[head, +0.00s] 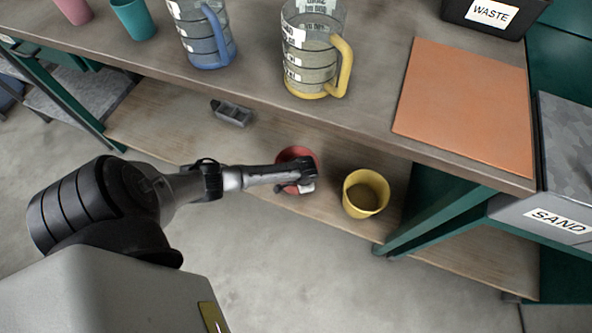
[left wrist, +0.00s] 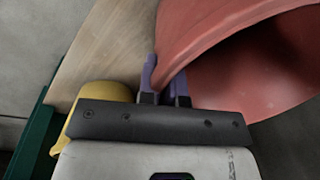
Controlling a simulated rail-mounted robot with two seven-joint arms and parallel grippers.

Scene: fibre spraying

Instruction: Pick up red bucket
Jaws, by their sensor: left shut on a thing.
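The red bucket (head: 296,155) is at the lower shelf (head: 165,125) under the workbench, left of a yellow bucket. My left gripper (head: 306,172) reaches it from the left and partly covers it. In the left wrist view the purple fingers (left wrist: 165,82) pinch the rim of the red bucket (left wrist: 235,45), one on each side of its wall. The bucket looks tilted there. I cannot tell whether its base touches the shelf. My right gripper is not in view.
The yellow bucket (head: 363,211) stands close by on the right; it also shows in the left wrist view (left wrist: 100,92). A small grey object (head: 232,114) lies behind on the shelf. The workbench top (head: 372,85) overhangs the shelf, and a green leg (head: 440,215) stands at right.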

